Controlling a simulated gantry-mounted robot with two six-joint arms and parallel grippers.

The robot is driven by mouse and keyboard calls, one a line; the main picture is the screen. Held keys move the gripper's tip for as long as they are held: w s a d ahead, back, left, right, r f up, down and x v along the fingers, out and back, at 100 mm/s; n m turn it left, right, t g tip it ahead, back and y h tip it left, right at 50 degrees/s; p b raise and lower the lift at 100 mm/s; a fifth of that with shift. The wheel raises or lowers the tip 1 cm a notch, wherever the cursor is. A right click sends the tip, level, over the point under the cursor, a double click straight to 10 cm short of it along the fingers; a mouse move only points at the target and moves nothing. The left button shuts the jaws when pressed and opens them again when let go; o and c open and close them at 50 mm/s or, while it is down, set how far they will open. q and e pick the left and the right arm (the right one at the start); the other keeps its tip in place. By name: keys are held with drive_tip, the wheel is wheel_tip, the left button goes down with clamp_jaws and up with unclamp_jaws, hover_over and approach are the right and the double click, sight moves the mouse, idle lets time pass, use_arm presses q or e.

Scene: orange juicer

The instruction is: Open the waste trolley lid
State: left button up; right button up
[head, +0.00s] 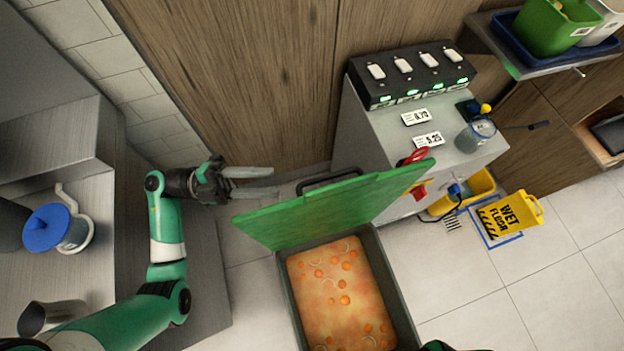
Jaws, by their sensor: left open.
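The waste trolley (402,303) is a dark grey-green bin at the bottom centre of the head view. Its green lid (330,208) stands raised and tilted at the far side of the bin, so the orange pulp and orange pieces (338,290) inside show. My left gripper (276,182) is beyond the lid's left part, with its two grey fingers spread apart and nothing between them. It appears apart from the lid. A dark handle bar (330,180) shows behind the lid. My right gripper is not in view.
A grey cabinet (365,140) with a black charger bank (410,74) stands behind the trolley. A yellow wet-floor sign (508,217) and yellow bucket (478,190) are at right. A counter with a blue-lidded jug (60,229) is at left. Tiled floor at lower right is clear.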

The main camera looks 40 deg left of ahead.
sight(321, 179)
use_arm(q)
drive_tip(key=x, duration=1.1)
drive_tip(key=shift+w+f+b, duration=0.3)
drive_tip(key=shift+w+b, duration=0.05)
drive_tip(key=shift+b, duration=0.05)
clamp_jaws()
idle(0.9)
